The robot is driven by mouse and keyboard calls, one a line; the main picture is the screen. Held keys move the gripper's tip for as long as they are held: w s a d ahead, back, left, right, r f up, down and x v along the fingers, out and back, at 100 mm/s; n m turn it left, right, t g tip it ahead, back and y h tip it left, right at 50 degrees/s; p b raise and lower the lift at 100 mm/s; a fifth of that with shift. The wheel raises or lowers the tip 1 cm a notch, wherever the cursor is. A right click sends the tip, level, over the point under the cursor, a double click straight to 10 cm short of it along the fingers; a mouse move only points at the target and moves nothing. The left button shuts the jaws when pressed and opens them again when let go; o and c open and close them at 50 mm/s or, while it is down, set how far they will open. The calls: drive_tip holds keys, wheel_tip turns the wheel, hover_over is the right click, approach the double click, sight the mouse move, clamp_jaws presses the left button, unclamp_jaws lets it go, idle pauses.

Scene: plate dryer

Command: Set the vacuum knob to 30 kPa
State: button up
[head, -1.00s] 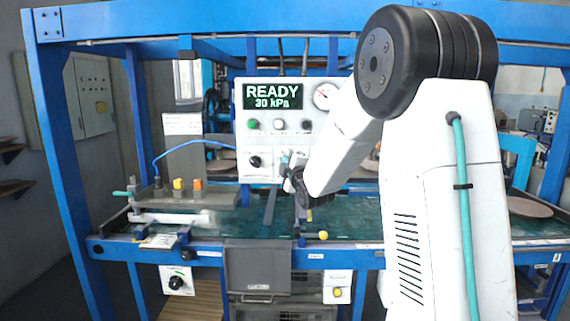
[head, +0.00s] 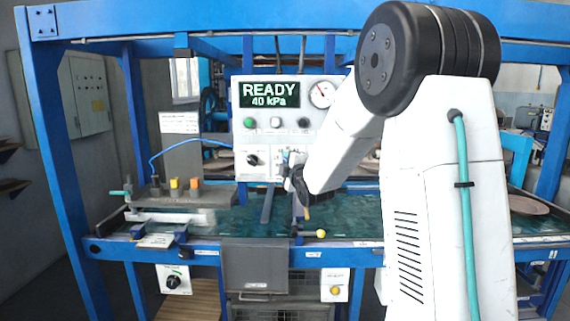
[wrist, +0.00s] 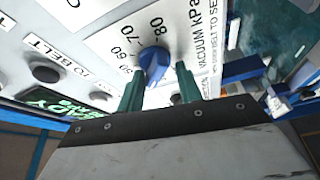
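The blue vacuum knob (wrist: 153,62) shows in the wrist view, on a white panel printed 60, 70, 80 and "VACUUM KPa". Where its pointer aims is hard to tell. My gripper (wrist: 162,74) has its two green fingers spread on either side of the knob. The left finger is close to or touching it; a gap shows at the right finger. In the head view my gripper (head: 288,160) is at the right of the lower control panel, and the vacuum knob there is not clear. The display (head: 270,95) reads READY, 40 kPa.
A round gauge (head: 322,94) is right of the display. Several push buttons are below the display. A black knob (head: 252,160) is left of my gripper. Blue frame posts stand at the sides.

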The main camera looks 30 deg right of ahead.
drive_tip(key=shift+w+a, duration=0.1)
drive_tip(key=shift+a, duration=0.25)
drive_tip(key=v, duration=0.7)
drive_tip(key=shift+s, duration=0.4)
drive_tip(key=w+d+m+t+h, duration=0.1)
drive_tip(key=w+d+m+h, duration=0.1)
drive_tip(key=w+m, duration=0.3)
drive_tip(key=shift+w+d+m+t, duration=0.4)
drive_tip(key=shift+w, duration=0.15)
clamp_jaws()
